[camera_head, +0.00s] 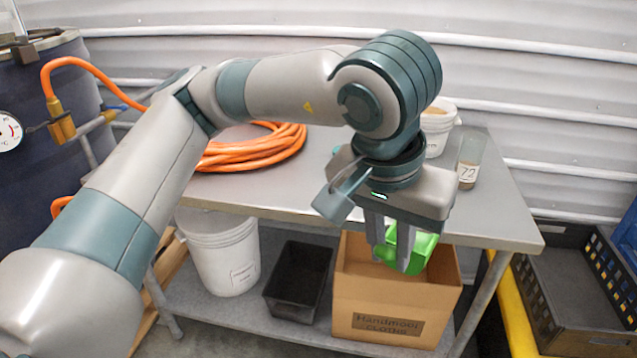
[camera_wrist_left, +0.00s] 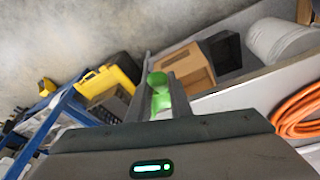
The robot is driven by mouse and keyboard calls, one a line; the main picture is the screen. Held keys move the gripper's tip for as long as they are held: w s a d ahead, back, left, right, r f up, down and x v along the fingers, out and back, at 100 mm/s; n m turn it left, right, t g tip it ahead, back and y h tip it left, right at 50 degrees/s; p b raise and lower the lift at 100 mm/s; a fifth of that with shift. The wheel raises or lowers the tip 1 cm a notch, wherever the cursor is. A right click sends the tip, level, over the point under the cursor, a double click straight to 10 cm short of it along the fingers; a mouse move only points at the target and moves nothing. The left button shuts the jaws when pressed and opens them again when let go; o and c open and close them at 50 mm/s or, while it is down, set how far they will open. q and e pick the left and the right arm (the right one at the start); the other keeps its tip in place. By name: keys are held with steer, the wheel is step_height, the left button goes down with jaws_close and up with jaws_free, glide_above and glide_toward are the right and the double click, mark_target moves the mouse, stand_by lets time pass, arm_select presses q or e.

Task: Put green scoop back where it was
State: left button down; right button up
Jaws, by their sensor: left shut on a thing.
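My left gripper (camera_head: 394,248) is shut on the green scoop (camera_head: 417,250) in the head view. It holds the scoop in front of the table's front edge, with the cardboard box (camera_head: 396,290) on the lower shelf behind and below. The scoop hangs in the air, and the fingers hide part of it. In the left wrist view the green scoop (camera_wrist_left: 160,92) shows between the fingers (camera_wrist_left: 160,105). My right gripper is not in either view.
The metal table (camera_head: 300,192) bears a coiled orange hose (camera_head: 262,150), a white tub (camera_head: 437,128) and a labelled jar (camera_head: 470,160). Below stand a white bucket (camera_head: 220,250) and a black bin (camera_head: 298,283). A black crate (camera_head: 575,290) is at right.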

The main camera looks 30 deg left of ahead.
arm_select(q)
steer(key=w+a+f, duration=0.3)
steer(key=a+f, duration=0.2)
steer(key=f, duration=0.2)
steer(key=w+a+f+n, duration=0.1)
steer(key=w+a+f, duration=0.2)
steer(key=a+f, duration=0.2)
step_height(320, 180, down, 2)
steer(key=shift+a+f+y, duration=0.15)
steer(key=shift+f+y, duration=0.05)
steer(key=shift+y, duration=0.1)
steer(key=shift+w, duration=0.1)
